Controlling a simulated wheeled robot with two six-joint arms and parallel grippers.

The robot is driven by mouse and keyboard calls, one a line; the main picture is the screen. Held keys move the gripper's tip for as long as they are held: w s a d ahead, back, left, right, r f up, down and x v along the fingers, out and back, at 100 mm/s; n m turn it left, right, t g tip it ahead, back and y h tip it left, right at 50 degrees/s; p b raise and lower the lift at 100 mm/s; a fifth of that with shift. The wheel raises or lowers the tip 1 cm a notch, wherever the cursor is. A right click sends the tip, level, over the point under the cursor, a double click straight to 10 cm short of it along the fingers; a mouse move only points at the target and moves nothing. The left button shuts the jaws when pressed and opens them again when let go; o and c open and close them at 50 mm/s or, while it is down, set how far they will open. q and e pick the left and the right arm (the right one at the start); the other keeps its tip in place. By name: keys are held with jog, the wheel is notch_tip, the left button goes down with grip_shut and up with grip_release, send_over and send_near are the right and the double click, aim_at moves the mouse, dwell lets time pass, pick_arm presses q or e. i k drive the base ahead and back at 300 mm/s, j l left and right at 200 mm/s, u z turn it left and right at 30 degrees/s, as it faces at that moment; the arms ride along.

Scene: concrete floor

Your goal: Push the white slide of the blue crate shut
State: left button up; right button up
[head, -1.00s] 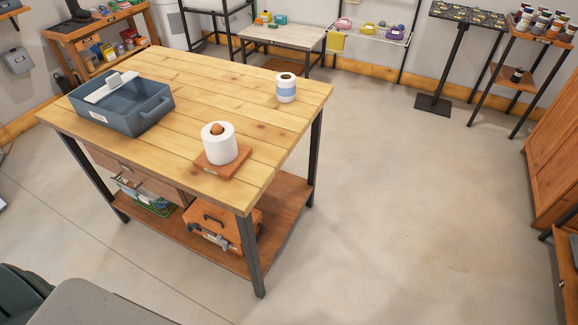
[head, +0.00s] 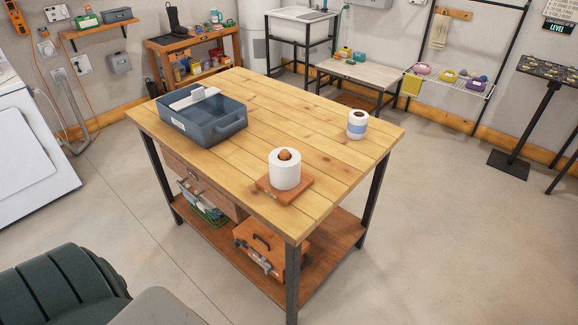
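The blue crate (head: 206,127) stands on the far left part of the wooden workbench (head: 270,106). Its white slide (head: 191,99) lies across the crate's left portion, and the rest of the crate is open at the top. A raised white block stands on the slide. The crate has a handle on its right end and a pale label on its front. Neither of my grippers shows in the head view.
On the bench, a white roll stands on a wooden holder (head: 268,190) near the front corner, and a blue-banded roll (head: 357,125) stands at the right. A white appliance (head: 30,150) is at left. Concrete floor (head: 440,240) is clear at right.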

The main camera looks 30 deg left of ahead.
aim_at(197, 95)
jog(key=u, duration=1.8)
jog(key=i+j+u, duration=0.15)
jog(key=u, duration=0.3)
jog(key=i+u, duration=0.35)
jog(key=u, duration=0.15)
jog(key=i, duration=2)
jog(key=i+z, duration=0.1)
jog(key=i, duration=0.5)
jog(key=i+j+z, duration=0.1)
jog(key=i, duration=0.5)
jog(key=i+j, duration=0.2)
jog(key=i, duration=0.45)
jog(key=i+z, duration=0.1)
jog(key=z, duration=2.1)
